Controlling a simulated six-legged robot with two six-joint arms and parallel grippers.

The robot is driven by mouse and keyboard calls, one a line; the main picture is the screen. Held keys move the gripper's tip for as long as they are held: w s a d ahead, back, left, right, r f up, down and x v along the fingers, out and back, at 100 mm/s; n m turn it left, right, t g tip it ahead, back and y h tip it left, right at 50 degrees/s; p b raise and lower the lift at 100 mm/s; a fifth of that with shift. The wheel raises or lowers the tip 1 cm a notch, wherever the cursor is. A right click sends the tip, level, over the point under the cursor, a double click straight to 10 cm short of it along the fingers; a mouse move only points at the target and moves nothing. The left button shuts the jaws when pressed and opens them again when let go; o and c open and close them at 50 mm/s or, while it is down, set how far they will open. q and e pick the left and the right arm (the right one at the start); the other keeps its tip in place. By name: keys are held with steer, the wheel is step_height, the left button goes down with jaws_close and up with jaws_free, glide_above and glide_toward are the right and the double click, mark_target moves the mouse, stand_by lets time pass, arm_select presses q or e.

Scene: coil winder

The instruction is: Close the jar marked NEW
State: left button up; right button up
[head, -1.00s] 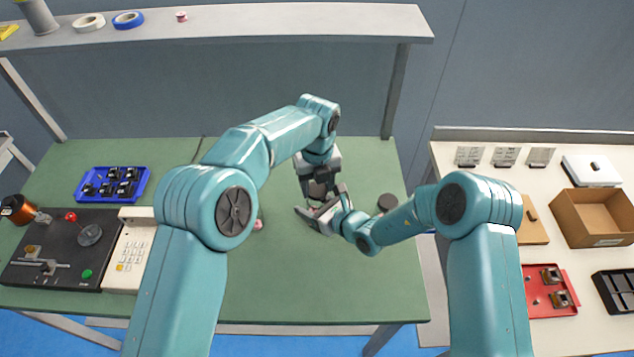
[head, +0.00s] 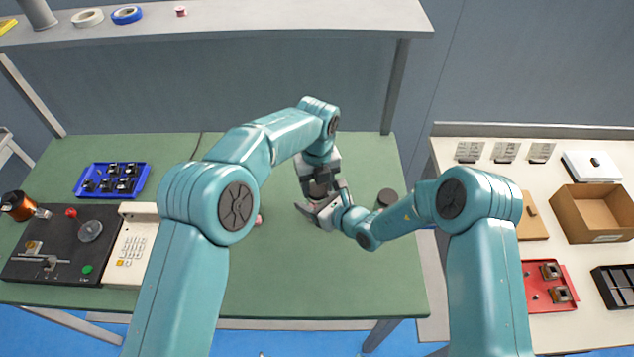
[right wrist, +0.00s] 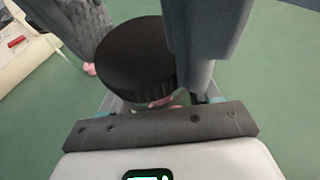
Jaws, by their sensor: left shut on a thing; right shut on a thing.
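A jar with a black ribbed lid (right wrist: 135,60) fills the middle of the right wrist view. A small strip of the jar body (right wrist: 162,102), clear and pinkish, shows under the lid; no NEW mark is readable. My left gripper (head: 319,187) points down from above, shut on the dark lid. My right gripper (head: 314,212) comes in low from the right, shut on the jar body below it. Whether the lid is seated or just above the rim cannot be told. The grippers hide most of the jar in the head view.
A second dark round lidded thing (head: 387,197) stands just right of the grippers on the green bench (head: 300,285). A small pink item (head: 259,220) lies to the left. A blue tray (head: 112,180) and a winder (head: 60,245) stand further left. The front bench is clear.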

arm_select(q)
steer(key=shift+f, duration=0.35)
steer(key=o, duration=1)
steer(key=shift+r, duration=2.25)
steer(key=shift+c, duration=0.3)
